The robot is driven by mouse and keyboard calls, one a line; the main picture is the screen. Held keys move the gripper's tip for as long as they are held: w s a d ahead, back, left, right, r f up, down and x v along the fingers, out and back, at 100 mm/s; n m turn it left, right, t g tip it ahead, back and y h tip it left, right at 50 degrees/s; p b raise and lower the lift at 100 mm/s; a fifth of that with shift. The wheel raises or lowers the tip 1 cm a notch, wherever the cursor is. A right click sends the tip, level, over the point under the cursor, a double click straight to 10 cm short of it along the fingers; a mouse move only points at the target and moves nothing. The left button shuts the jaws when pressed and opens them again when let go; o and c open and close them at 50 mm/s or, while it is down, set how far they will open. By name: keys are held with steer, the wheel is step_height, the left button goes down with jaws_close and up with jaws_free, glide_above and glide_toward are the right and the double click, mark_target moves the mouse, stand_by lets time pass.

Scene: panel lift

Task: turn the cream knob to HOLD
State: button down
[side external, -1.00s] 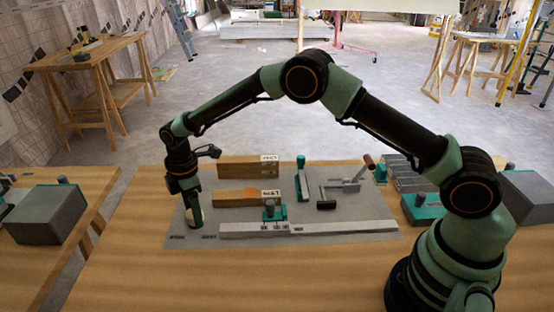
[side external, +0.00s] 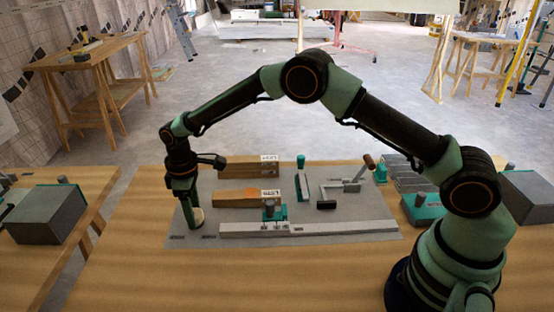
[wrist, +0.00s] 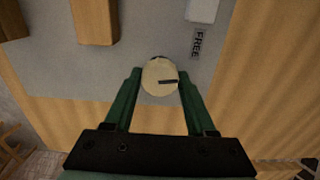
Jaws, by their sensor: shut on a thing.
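The cream knob (wrist: 160,72) is round, with a dark pointer line across its top that runs toward the right in the wrist view. It stands on the grey panel (side external: 210,243) near its left end. My gripper (wrist: 158,80) is shut on the knob, one green finger on each side. In the side view my gripper (side external: 193,221) points down over the knob (side external: 198,216), hiding part of it. A FREE label (wrist: 197,43) lies right of and above the knob in the wrist view. The HOLD label cannot be read.
Wooden blocks (side external: 245,167) lie on the panel to the right of my gripper. A long pale rail (side external: 340,227), a teal clamp (side external: 275,211) and a lever (side external: 352,183) are further right. Bare table lies in front. A grey box (side external: 45,215) stands on the left table.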

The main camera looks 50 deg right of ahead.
steer(key=m, duration=0.5)
steer(key=shift+m, duration=0.3)
steer(key=m, duration=0.5)
steer(key=shift+m, duration=0.3)
steer(key=shift+c, duration=1.2)
jaws_free()
steer(key=shift+r, duration=0.1)
step_height(320, 180, up, 12)
